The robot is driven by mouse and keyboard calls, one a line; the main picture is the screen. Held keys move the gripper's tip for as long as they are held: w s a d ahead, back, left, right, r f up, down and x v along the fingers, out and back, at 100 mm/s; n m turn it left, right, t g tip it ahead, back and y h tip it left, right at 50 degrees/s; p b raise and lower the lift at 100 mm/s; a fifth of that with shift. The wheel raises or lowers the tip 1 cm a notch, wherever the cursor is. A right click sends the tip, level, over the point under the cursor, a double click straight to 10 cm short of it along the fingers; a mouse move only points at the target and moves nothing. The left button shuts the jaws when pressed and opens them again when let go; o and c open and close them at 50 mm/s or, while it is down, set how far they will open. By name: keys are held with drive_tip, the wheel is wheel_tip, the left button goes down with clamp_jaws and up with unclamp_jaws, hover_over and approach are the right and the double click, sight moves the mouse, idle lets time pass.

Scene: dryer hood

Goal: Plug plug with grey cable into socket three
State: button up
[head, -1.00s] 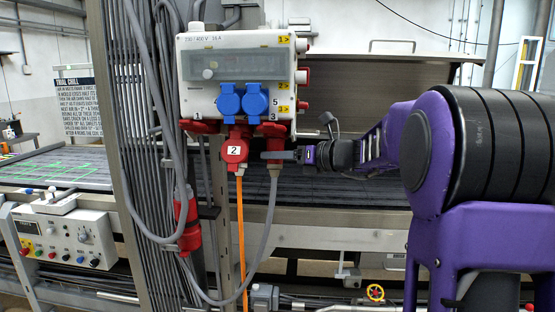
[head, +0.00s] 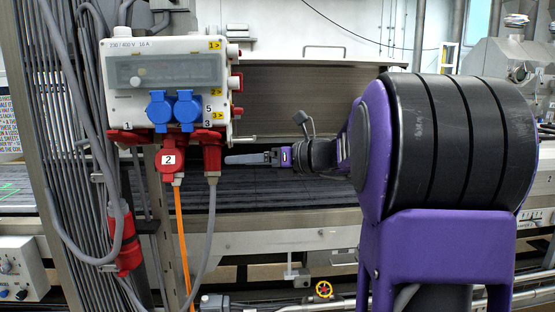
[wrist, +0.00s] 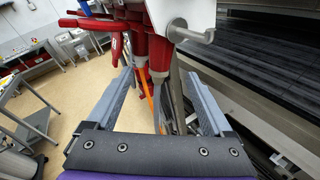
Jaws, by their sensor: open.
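A white power box (head: 165,75) carries red sockets marked 1, 2 and 3 along its underside. A red plug with a grey cable (head: 212,163) sits upright under socket three (head: 208,137) and appears to be seated in it; its cable (head: 210,215) hangs down. My gripper (head: 230,159) is just to the right of this plug, level with its lower part, pointing left. In the wrist view the jaws (wrist: 157,85) are open with nothing gripped; the grey-cable plug (wrist: 160,55) shows beyond them, roughly centred. Its joint with the socket is partly hidden there.
A red plug marked 2 (head: 170,160) with an orange cable (head: 184,240) hangs close left of the grey-cable plug. Two blue sockets (head: 173,110) are on the box front. A red connector (head: 126,240) hangs lower left. A metal frame with cables stands left; a conveyor (head: 290,190) runs behind.

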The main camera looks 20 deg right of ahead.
drive_tip(key=v, duration=0.8)
drive_tip(key=shift+s+d, duration=0.15)
